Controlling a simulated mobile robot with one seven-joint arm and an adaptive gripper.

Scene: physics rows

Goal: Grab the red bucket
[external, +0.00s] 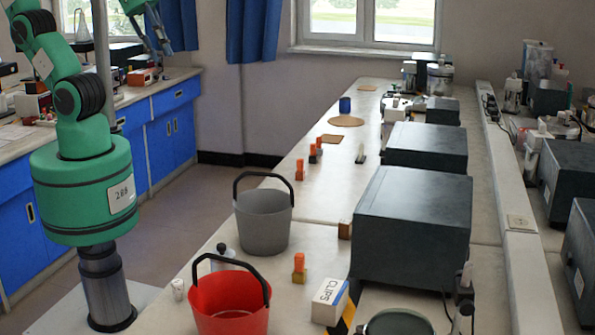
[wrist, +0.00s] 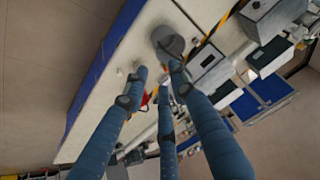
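The red bucket (external: 232,307) stands upright on the bench at the bottom of the external view, its black handle raised and its base cut off by the frame edge. In the wrist view a small red patch (wrist: 145,99) shows between my fingers; it may be this bucket, mostly hidden. My gripper (wrist: 160,76) has its blue fingers spread and nothing between them in contact. In the external view my gripper (external: 160,40) is high at the upper left, well apart from the red bucket.
A grey bucket (external: 263,222) stands just behind the red one; it also shows in the wrist view (wrist: 168,42). A clips box (external: 329,301), a small bottle (external: 222,254), orange-topped blocks (external: 299,268) and a dark box-shaped device (external: 412,228) are nearby on the bench.

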